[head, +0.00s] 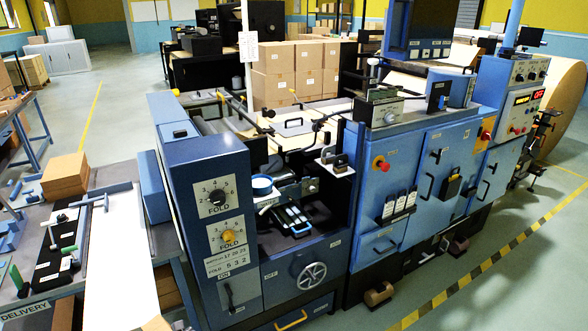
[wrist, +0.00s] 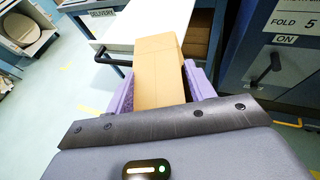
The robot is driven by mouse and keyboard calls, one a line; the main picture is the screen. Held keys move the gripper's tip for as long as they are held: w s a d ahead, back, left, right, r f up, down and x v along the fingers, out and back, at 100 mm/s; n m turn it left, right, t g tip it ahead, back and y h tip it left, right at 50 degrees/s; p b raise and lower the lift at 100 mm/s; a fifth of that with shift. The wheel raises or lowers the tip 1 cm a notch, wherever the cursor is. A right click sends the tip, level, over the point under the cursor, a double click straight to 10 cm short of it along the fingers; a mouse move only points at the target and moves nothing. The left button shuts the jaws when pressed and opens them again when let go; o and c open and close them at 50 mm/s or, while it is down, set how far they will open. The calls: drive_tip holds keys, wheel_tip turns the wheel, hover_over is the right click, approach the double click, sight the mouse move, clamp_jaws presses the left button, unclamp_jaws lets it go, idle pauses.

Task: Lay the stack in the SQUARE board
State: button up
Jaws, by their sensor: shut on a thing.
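My gripper (wrist: 158,82) has two purple fingers in the wrist view, closed on the sides of a brown kraft stack (wrist: 158,58). The stack points away from the wrist, in front of the white table top (wrist: 160,20). In the head view, a brown corner (head: 156,324) at the bottom edge may be this stack; my gripper cannot be made out there. No board with a readable SQUARE label shows in either view.
In the head view, the delivery table (head: 215,308) carries a white strip (head: 115,255), a black board with small fittings (head: 58,250) and another brown stack (head: 65,174). The blue folding machine (head: 222,215) stands right beside it. A black handle (wrist: 110,56) juts out in the wrist view.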

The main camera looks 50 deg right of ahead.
drive_tip(key=s+d+f+b, duration=0.2)
drive_tip(key=s+d+f, duration=0.1)
drive_tip(key=f, duration=0.4)
drive_tip(key=shift+s+d, duration=0.4)
drive_tip(key=shift+d, duration=0.1)
drive_tip(key=shift+f, duration=0.1)
